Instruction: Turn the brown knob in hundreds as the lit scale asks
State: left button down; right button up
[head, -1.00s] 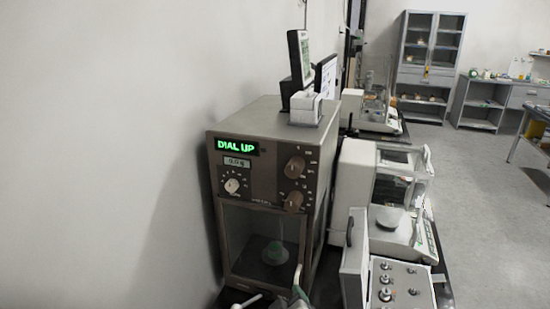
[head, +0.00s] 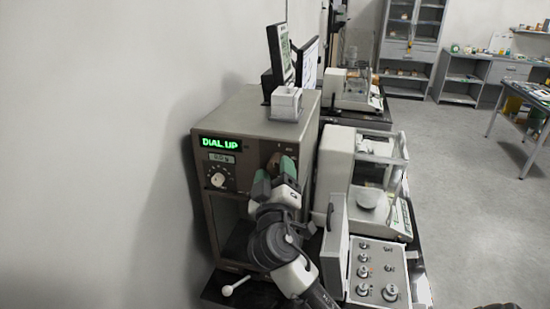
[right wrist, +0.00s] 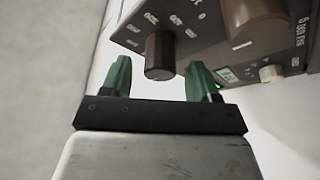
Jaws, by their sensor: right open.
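The brown scale (head: 255,110) stands by the wall in the head view, with a lit green DIAL UP sign (head: 220,144). My right gripper (head: 275,177) is at the right side of its front panel and covers much of the brown knobs there. In the right wrist view its green fingers (right wrist: 158,75) are open, with a brown knob (right wrist: 160,57) between them and gaps at both sides. A second brown knob (right wrist: 252,22) is beyond, up and to the right. My left gripper is out of view.
A pale knob (head: 217,180) and a small readout (head: 221,158) are on the panel's left. A white balance (head: 335,165) and a grey box with several knobs (head: 372,252) stand close on the right. A small white block (head: 286,103) sits on top.

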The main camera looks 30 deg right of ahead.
jog(key=shift+x, duration=0.85)
jog(key=c, duration=0.9)
jog(key=shift+f, duration=0.15)
jog(key=m+g+h+b, duration=0.1)
jog(key=m+b, duration=0.2)
jog(key=b, duration=0.2)
jog(key=m+h+b, duration=0.2)
jog(key=m+b, duration=0.1)
jog(key=b, duration=0.3)
jog(key=m+g+h+b, duration=0.1)
jog(key=m+b, duration=0.3)
jog(key=b, duration=0.1)
jog(key=shift+a+f+g+b, duration=0.1)
jog(key=shift+f+g+b, duration=0.1)
jog(key=shift+g+b, duration=0.15)
jog(key=shift+r+m+g+h+b, duration=0.25)
jog(key=shift+m+h+b, duration=0.25)
jog(key=shift+m+b, duration=0.35)
jog(key=o, duration=0.9)
